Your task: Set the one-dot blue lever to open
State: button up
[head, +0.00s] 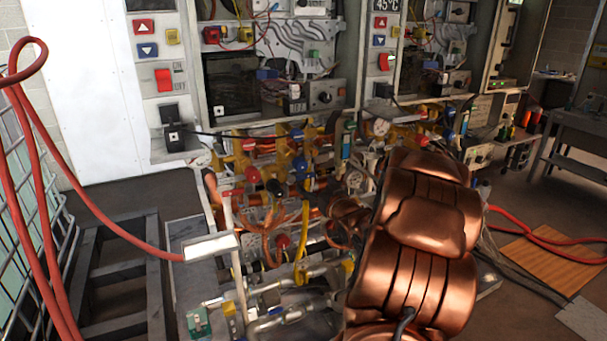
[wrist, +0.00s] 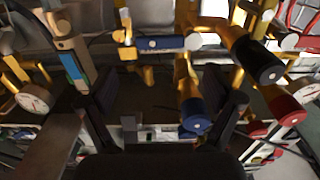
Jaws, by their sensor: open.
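In the wrist view my gripper (wrist: 168,92) is open, with one dark finger on each side and nothing held between them. A blue lever (wrist: 196,112) points toward the camera, close to the inner side of the right finger. Its round end carries small pale marking; I cannot count the dots clearly. Behind it, a blue bar (wrist: 160,45) with a white label and white end lies crosswise on yellow pipework. In the head view blue handles (head: 300,166) show among the valves, but I cannot match them surely.
A black lever (wrist: 262,64) with a white dot and a red lever (wrist: 282,108) stand right of the gripper. A gauge (wrist: 34,98) and a blue-banded tube (wrist: 70,60) are at left. A red hose (head: 110,222) hangs at left in the head view.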

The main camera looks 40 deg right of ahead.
aim_at(305, 175)
jog(key=p+x, duration=0.1)
jog(key=x, duration=0.5)
jog(key=shift+r+p, duration=0.15)
jog(key=shift+p, duration=0.25)
jog(key=shift+w+d, duration=0.2)
jog(key=shift+w, duration=0.4)
jog(key=c, duration=1.7)
